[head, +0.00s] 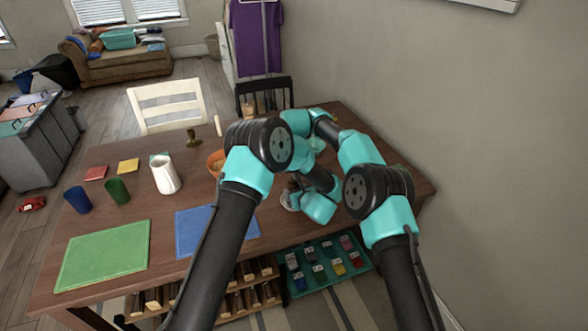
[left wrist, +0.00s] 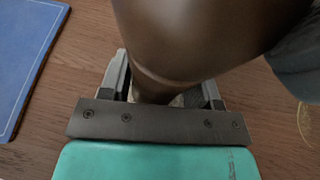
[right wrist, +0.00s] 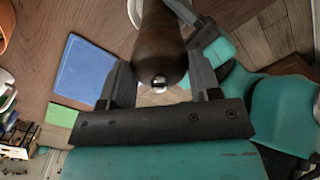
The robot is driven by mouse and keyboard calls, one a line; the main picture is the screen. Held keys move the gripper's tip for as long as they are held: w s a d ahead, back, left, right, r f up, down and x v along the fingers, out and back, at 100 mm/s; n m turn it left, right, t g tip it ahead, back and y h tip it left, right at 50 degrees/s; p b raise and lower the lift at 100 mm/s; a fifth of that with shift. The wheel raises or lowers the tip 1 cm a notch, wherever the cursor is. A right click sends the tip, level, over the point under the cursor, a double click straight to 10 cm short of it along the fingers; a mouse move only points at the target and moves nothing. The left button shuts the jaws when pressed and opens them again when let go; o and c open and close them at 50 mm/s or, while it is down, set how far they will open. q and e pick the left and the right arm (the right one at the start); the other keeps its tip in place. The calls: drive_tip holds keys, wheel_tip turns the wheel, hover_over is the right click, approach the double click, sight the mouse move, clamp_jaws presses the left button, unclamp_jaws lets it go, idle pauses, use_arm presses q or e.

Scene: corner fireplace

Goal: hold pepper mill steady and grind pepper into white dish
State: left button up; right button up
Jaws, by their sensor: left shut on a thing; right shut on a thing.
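The dark brown pepper mill (left wrist: 200,35) fills the upper left wrist view. My left gripper (left wrist: 165,92) is shut on its narrow part. In the right wrist view the mill (right wrist: 160,40) shows its rounded end with a small metal tip. My right gripper (right wrist: 160,75) is shut on it there, a finger on each side. In the head view only a little of the mill shows, and my arms hide most of both grippers.
On the table (head: 100,225) are a blue mat (head: 190,230), green mat (head: 105,255), white pitcher (head: 165,175), blue cup (head: 77,199), green cup (head: 117,190) and orange bowl (head: 215,163). A white chair (head: 168,105) stands behind. A wall rises at the right.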

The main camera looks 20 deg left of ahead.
drive_tip(key=shift+m, duration=1)
drive_tip(key=o, duration=0.9)
drive_tip(key=shift+o, duration=0.2)
drive_tip(key=shift+r, duration=0.1)
wheel_tip(320, 180, up, 12)
